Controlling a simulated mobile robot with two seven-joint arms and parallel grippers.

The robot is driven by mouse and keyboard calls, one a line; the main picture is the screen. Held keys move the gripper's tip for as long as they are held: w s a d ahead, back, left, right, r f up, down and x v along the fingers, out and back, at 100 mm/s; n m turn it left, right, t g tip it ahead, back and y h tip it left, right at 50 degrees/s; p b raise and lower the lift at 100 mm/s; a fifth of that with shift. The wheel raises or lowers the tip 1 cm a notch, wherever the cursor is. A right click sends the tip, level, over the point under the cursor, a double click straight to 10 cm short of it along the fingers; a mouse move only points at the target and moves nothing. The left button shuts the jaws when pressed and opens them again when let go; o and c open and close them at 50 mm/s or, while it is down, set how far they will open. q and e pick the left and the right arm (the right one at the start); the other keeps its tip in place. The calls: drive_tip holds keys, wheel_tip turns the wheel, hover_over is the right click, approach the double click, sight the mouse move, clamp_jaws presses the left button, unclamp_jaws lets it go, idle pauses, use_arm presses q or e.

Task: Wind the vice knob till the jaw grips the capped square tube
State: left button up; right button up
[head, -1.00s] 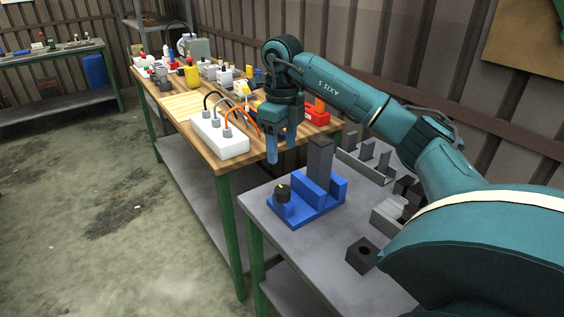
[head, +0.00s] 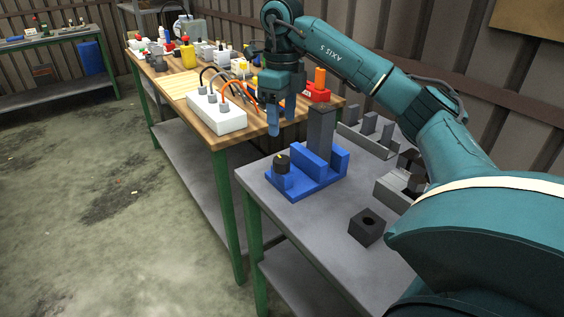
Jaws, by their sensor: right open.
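The blue vice (head: 306,181) stands on the grey table. Its round black knob (head: 282,162), with a yellow mark on top, is at the vice's left end. The dark grey square tube (head: 320,131) stands upright in the vice, near the blue jaw block. I cannot tell whether the jaw touches the tube, nor make out the cap on its top. My right gripper (head: 281,118) points down, open and empty, above and behind the knob in the picture, apart from it. My left gripper is out of view.
A black block with a hole (head: 367,228) sits at the table's front. Grey fixtures (head: 368,138) stand behind and right of the vice. A wooden bench beyond holds a white socket box (head: 215,113) with cables and a red box (head: 317,93). Table left of the block is clear.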

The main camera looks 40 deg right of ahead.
sight(282, 159)
wheel_tip(282, 159, down, 11)
drive_tip(key=shift+r, duration=0.1)
drive_tip(key=shift+c, duration=0.5)
drive_tip(key=c, duration=0.9)
drive_tip(key=shift+r, duration=0.1)
drive_tip(key=shift+m, duration=0.5)
